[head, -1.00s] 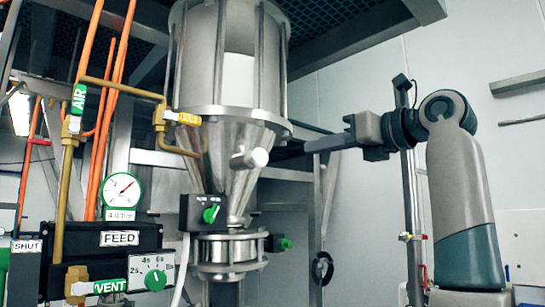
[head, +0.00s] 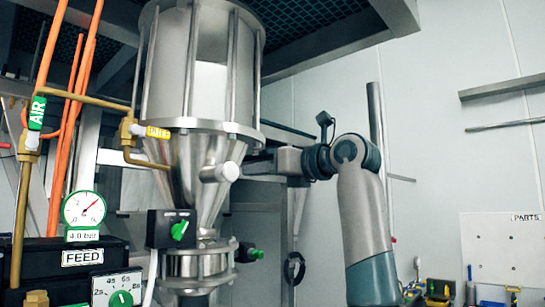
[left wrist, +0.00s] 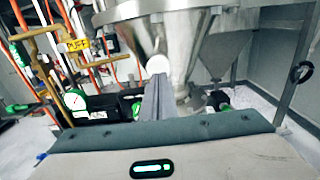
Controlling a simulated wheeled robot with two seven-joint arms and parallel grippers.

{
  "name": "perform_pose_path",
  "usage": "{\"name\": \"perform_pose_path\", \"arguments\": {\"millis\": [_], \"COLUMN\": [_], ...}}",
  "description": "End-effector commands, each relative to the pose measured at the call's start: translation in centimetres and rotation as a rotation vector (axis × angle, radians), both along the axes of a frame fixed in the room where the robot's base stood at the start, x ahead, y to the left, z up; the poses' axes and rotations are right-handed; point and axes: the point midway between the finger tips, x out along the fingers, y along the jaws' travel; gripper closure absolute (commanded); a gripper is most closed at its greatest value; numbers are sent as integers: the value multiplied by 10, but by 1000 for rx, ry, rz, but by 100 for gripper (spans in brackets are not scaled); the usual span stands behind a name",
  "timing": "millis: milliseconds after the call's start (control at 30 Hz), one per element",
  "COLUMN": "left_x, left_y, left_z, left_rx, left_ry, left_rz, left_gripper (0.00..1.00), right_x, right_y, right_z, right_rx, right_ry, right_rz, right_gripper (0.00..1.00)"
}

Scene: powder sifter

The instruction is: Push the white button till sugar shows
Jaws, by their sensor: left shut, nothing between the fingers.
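The white button (head: 229,172) is a round white cap on a short metal stub on the right side of the steel cone (head: 190,165). My left gripper (head: 249,168) is shut and empty, its fingertips just right of the button in the head view. In the left wrist view the shut grey fingers (left wrist: 156,88) point at the white button (left wrist: 157,66) and their tips overlap its lower edge. I cannot tell whether they touch it. No sugar can be made out at the ringed section (head: 195,265) below the cone. My right gripper is not in view.
A black box with a green knob (head: 180,230) hangs below the cone. Brass pipes, a yellow-tagged valve (head: 158,132), a gauge (head: 84,208) and the FEED box (head: 82,258) stand left. A steel post (head: 376,110) rises behind my arm. A parts board (head: 500,245) hangs right.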

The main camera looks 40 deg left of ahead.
Motion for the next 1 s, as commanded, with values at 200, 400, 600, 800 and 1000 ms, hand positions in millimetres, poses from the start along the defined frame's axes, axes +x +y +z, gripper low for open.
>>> {"name": "perform_pose_path", "arguments": {"millis": [200, 400, 600, 800, 1000], "left_x": [2, 3, 3, 4, 5], "left_y": [28, 39, 42, 41, 58], "left_z": [4, 1, 0, 0, -2], "left_rx": [0, 0, 0, 0, -2], "left_ry": [0, 0, -1, -1, -1], "left_rz": [2, 1, 0, 0, 0], "left_gripper": [100, 100, 100, 100, 100], "right_x": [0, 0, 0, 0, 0], "right_y": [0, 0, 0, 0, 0], "right_z": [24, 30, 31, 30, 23], "right_rx": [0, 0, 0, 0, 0], "right_ry": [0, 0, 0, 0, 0], "right_rz": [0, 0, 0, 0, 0], "right_gripper": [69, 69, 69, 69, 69]}}
